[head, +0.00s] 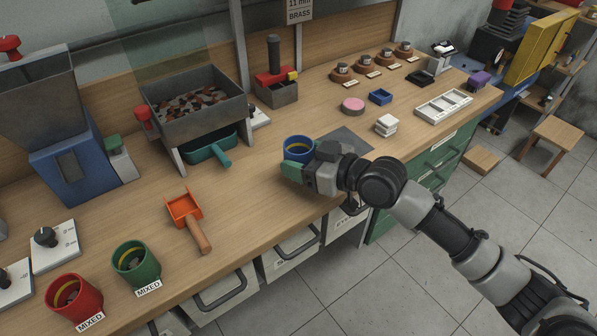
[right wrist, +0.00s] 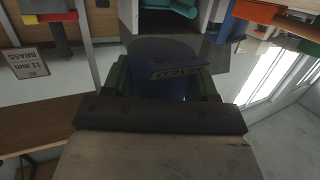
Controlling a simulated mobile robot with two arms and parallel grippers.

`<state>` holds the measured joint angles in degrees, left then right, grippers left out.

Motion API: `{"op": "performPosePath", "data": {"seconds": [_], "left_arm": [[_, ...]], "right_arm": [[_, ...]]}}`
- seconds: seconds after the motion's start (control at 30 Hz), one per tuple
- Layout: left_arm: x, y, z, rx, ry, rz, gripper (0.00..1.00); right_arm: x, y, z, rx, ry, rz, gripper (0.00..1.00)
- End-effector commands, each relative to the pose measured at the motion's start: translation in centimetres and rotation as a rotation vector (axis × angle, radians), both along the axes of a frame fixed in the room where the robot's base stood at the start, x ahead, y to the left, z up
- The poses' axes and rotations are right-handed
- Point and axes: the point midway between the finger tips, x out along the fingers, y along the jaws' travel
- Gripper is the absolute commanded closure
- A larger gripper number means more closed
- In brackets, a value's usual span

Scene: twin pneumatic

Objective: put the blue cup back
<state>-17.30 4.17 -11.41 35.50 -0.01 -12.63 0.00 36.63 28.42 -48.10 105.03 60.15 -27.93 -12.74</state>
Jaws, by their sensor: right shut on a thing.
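The blue cup (head: 298,148) is upright over the middle of the wooden bench, with a yellow band inside its rim. My right gripper (head: 297,168) is shut on it from the right and front, and hides its lower part. I cannot tell whether the cup's base touches the bench. In the right wrist view the cup (right wrist: 165,65) sits between the green fingers, with a dark label on its side. A red cup (head: 74,297) and a green cup (head: 136,264) stand at the front left, each by a MIXED label. My left gripper is not in view.
A grey mat (head: 350,138) lies just behind my right gripper. An orange scoop (head: 184,207) lies to the left. A sieve bin (head: 198,105) over a teal scoop (head: 213,147) stands behind. White blocks (head: 386,125) and a blue tray (head: 380,97) are to the right.

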Motion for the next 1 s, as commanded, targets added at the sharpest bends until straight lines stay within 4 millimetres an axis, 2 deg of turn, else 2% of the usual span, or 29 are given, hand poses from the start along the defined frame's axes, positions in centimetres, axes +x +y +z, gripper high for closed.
{"op": "performPosePath", "data": {"seconds": [0.13, 0.37, 0.8, 0.83, 0.97, 1.0], "left_arm": [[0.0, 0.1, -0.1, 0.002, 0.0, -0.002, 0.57], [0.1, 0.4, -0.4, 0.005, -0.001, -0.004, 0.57], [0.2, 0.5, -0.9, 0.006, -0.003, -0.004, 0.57], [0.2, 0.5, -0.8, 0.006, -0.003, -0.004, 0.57], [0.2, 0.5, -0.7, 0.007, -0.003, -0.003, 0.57], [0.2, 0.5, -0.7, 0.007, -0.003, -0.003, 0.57]], "right_arm": [[0.3, 0.5, -0.9, -0.001, 0.001, 0.0, 0.94], [0.3, 0.5, -4.1, -0.001, 0.0, -0.001, 0.94], [0.3, 0.5, -4.8, 0.0, -0.002, -0.001, 0.94], [0.3, 0.5, -4.7, -0.001, -0.001, -0.001, 0.39], [0.3, 0.5, -4.7, 0.0, 0.0, -0.001, 0.19], [0.3, 0.5, -4.7, 0.0, 0.0, -0.001, 0.16]]}}
